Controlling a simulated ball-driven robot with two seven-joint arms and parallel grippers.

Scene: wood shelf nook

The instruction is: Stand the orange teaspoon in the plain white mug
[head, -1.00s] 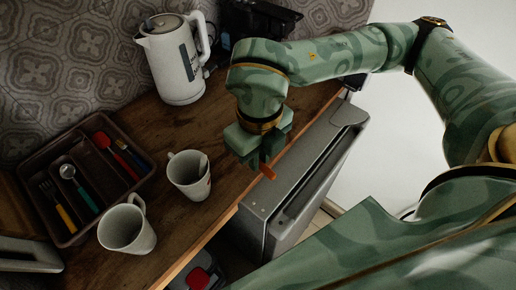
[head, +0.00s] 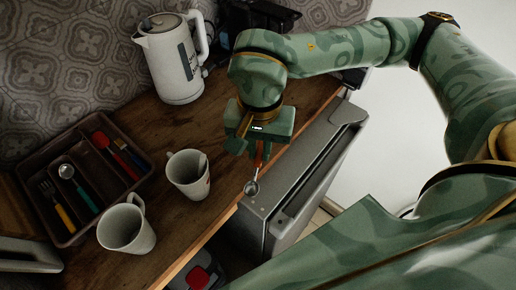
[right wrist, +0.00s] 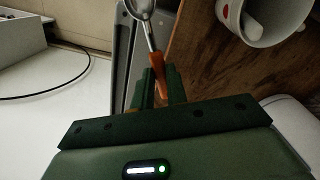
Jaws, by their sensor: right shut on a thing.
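My right gripper (head: 258,150) is shut on the orange handle of the teaspoon (head: 251,187). The spoon hangs with its metal bowl downward, over the grey appliance beyond the counter's edge. In the right wrist view, the orange handle (right wrist: 158,68) sits between the fingertips (right wrist: 160,88) and the bowl points away. The plain white mug (head: 122,232) stands upright on the counter at lower left, apart from the gripper, its handle toward the back. A second white mug (head: 185,178) with red marks stands nearer the gripper, with a pale object inside. It also shows in the right wrist view (right wrist: 236,24).
A dark cutlery tray (head: 66,146) with several colored-handled utensils lies left on the wooden counter (head: 160,130). A white kettle (head: 172,62) stands at the back. A grey appliance (head: 318,160) is right of the counter's edge. The marked mug stands between gripper and plain mug.

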